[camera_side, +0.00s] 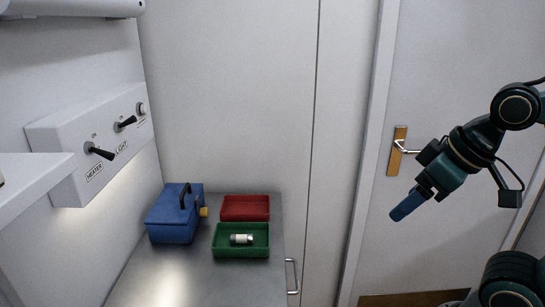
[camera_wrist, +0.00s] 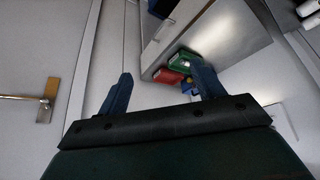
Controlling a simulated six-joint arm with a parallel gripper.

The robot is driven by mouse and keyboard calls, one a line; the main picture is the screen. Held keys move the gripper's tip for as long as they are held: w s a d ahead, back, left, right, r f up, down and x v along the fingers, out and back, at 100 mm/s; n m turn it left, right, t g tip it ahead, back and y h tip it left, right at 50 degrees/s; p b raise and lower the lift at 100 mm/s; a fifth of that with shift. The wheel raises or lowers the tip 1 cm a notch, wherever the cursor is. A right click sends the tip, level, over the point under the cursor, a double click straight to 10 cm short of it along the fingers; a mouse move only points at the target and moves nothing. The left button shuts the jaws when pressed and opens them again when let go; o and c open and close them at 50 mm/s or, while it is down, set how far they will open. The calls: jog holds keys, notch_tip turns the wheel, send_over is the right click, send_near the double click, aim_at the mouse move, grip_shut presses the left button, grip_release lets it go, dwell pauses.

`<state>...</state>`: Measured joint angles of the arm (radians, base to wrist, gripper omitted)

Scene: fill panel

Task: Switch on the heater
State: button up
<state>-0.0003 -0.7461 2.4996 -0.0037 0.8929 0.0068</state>
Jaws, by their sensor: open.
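The heater switch (camera_side: 99,152) is a black toggle lever on a white wall panel (camera_side: 70,150) at the left of the side view, above the label HEATER. Its lever points out and down to the right. A second toggle, the light switch (camera_side: 126,123), sits beside it, farther along the panel. My gripper (camera_side: 398,214) is at the right of the side view, in free air and far from the panel. In the wrist view my gripper (camera_wrist: 162,88) shows two blue fingers spread wide with nothing between them.
A metal counter (camera_side: 165,282) below the panel holds a blue box (camera_side: 172,226), a red tray (camera_side: 245,207) and a green tray (camera_side: 226,252) with a small white cylinder (camera_side: 240,239). A white shelf (camera_side: 35,175) juts out at left. A door handle (camera_side: 405,148) is behind my arm.

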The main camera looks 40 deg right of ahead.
jog(key=shift+w+a, duration=0.1)
jog(key=shift+w, duration=0.2)
jog(key=c, duration=0.3)
jog(key=w, duration=0.1)
jog(key=w+a, duration=0.1)
jog(key=w+t+y, duration=0.1)
jog(key=shift+w+a+r+m, duration=0.2)
jog(key=shift+a+r+m, duration=0.1)
jog(key=shift+a+r, duration=0.1)
grip_shut()
jog(key=w+a+r+m+t+y, duration=0.2)
jog(key=w+a+m+y, duration=0.4)
jog(key=w+a, duration=0.5)
jog(key=w+a+r+m+t+y, duration=0.1)
jog(key=w+a+m+t+y, duration=0.3)
jog(key=w+a, duration=0.65)
jog(key=w+a+f+m+t+y, duration=0.1)
jog(key=w+m, duration=0.5)
jog(key=m, duration=0.8)
jog(key=shift+w+a+f+t+y, duration=0.25)
jog(key=shift+a+f+t, duration=0.5)
jog(key=shift+t, duration=0.45)
